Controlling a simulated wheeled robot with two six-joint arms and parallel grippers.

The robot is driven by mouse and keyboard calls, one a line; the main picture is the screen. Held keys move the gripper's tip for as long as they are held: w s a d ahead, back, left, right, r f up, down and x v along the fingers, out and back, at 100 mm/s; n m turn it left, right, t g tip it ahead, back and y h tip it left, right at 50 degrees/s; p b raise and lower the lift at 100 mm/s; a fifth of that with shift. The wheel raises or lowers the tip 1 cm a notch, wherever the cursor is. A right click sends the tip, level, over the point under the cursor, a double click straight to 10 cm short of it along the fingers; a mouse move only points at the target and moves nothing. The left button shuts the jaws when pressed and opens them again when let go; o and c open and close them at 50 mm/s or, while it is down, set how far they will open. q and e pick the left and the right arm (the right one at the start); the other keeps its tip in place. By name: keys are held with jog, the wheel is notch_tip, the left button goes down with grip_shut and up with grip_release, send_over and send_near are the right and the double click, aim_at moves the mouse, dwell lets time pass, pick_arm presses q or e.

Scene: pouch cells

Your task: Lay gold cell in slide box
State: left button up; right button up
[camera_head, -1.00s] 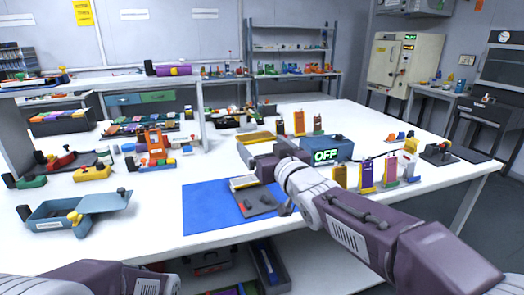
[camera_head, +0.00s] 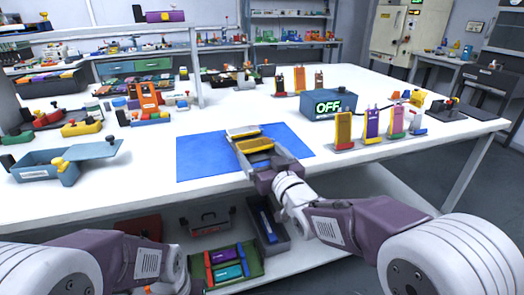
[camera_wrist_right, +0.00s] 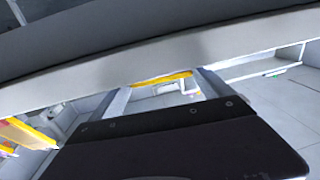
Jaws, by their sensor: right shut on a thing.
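My right gripper (camera_head: 256,153) is over the blue mat (camera_head: 200,155), with its fingers on either side of a flat gold cell (camera_head: 258,144). A gold strip (camera_wrist_right: 160,79) also shows between the fingers in the right wrist view. A grey piece with a pale edge (camera_head: 243,131) lies just beyond the fingers, partly hidden. The blue-grey slide box (camera_head: 40,172) stands at the left of the table.
A blue box with an OFF display (camera_head: 328,104) stands right of the mat. Upright gold (camera_head: 343,128), purple (camera_head: 372,122) and pink cells stand beside it. A car-like yellow part (camera_head: 82,127) is behind the slide box. White table is clear between box and mat.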

jog(key=shift+f+b, duration=0.25)
jog(key=shift+b, duration=0.05)
jog(key=o, duration=1)
jog(key=shift+r, duration=0.1)
jog(key=shift+r+p, duration=0.1)
jog(key=shift+p, duration=0.25)
jog(key=p+v, duration=0.2)
jog(key=v, duration=0.7)
jog(key=shift+s+a, duration=0.1)
